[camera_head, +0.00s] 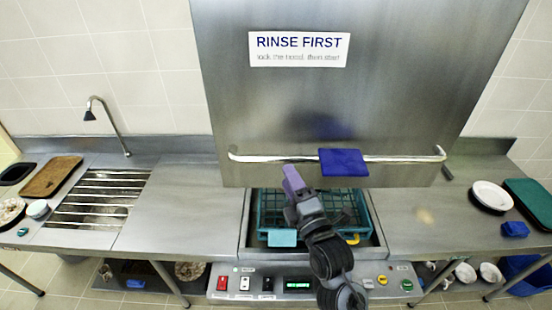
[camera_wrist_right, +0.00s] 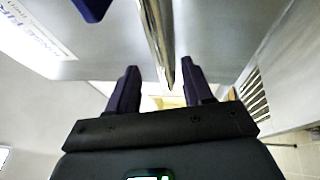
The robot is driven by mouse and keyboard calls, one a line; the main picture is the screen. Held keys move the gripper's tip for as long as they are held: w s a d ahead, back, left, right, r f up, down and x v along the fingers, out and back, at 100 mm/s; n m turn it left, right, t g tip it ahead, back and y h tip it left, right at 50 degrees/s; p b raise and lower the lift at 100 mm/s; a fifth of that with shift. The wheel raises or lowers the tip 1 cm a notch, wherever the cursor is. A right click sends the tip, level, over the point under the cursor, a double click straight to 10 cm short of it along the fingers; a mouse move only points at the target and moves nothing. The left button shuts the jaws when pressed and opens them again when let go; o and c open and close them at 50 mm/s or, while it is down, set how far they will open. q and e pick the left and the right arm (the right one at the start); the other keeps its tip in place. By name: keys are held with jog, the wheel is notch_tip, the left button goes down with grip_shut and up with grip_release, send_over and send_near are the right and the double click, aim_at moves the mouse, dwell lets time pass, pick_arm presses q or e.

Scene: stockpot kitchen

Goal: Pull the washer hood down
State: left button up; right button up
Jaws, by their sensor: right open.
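The washer hood (camera_head: 300,100) is a large steel panel, raised above the wash bay, with a "RINSE FIRST" label (camera_head: 299,49). Its bar handle (camera_head: 265,158) runs across the lower front edge. My right gripper (camera_head: 291,178) is just below the handle, left of its middle. In the right wrist view my right gripper (camera_wrist_right: 160,80) is open, and the handle (camera_wrist_right: 157,35) lines up with the gap between its fingers. I cannot tell whether the fingers straddle or touch it. My left gripper is not in view.
A blue cloth (camera_head: 343,162) hangs on the handle right of my gripper. A teal rack (camera_head: 361,219) sits in the bay below the hood. A faucet (camera_head: 107,120) and sink grate (camera_head: 95,197) are at left. Plates (camera_head: 490,195) and a green tray (camera_head: 532,203) are at right.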

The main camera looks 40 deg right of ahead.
aim_at(281, 162)
jog(key=p+x, duration=0.1)
jog(key=x, duration=0.4)
jog(key=shift+w+r, duration=0.2)
jog(key=shift+p+x, duration=0.5)
jog(key=shift+x, duration=0.5)
jog(key=shift+f, duration=0.1)
grip_shut()
